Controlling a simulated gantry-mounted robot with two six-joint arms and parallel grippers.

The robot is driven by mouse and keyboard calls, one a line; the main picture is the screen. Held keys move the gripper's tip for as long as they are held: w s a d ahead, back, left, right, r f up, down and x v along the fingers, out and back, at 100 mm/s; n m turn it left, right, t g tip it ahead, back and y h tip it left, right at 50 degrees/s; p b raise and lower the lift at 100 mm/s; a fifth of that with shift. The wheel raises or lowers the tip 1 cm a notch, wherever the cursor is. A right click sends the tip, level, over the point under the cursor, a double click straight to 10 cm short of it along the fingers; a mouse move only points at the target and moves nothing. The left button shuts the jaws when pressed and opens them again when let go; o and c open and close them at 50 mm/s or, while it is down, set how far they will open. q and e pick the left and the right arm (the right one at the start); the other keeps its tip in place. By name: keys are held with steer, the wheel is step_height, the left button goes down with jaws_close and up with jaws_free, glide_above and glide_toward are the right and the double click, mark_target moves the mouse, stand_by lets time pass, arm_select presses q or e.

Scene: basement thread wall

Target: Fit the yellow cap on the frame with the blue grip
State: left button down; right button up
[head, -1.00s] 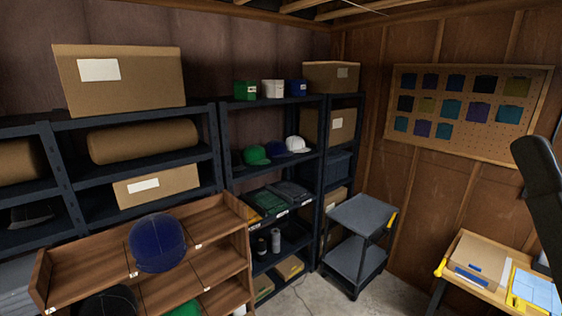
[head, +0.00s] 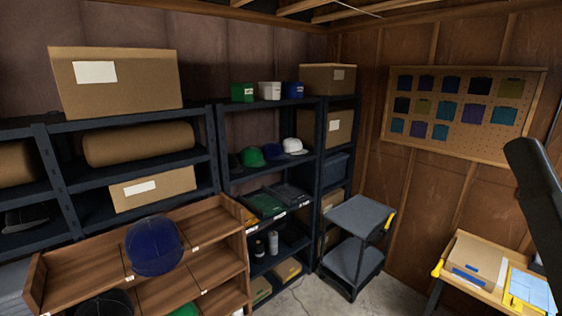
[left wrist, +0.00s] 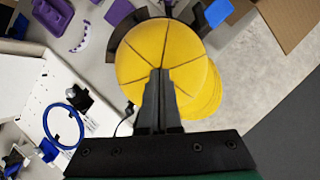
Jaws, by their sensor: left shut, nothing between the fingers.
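The yellow cap (left wrist: 165,55) shows in the left wrist view, crown toward the camera, its brim (left wrist: 205,95) pointing to the lower right. My left gripper (left wrist: 160,75) is shut and empty, its fingers in front of the crown; I cannot tell if they touch it. A grey curved part (left wrist: 152,12) shows behind the cap's top edge, with a blue piece (left wrist: 217,12) at its right; I cannot tell whether these are the frame and its blue grip. Neither gripper is in the head view.
In the left wrist view, a blue ring (left wrist: 47,123) lies at the left by a white panel (left wrist: 25,75), and purple parts (left wrist: 55,14) lie at the upper left. In the head view, a wooden rack (head: 80,265) holds a navy cap (head: 154,245); a grey cart (head: 358,217) stands right of the shelves.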

arm_select(q)
steer(key=shift+f+b, duration=0.3)
steer(key=shift+b, duration=0.05)
step_height(320, 180, up, 7)
steer(key=p, duration=0.8)
steer(key=shift+s+d, duration=0.35)
steer(key=shift+s, duration=0.1)
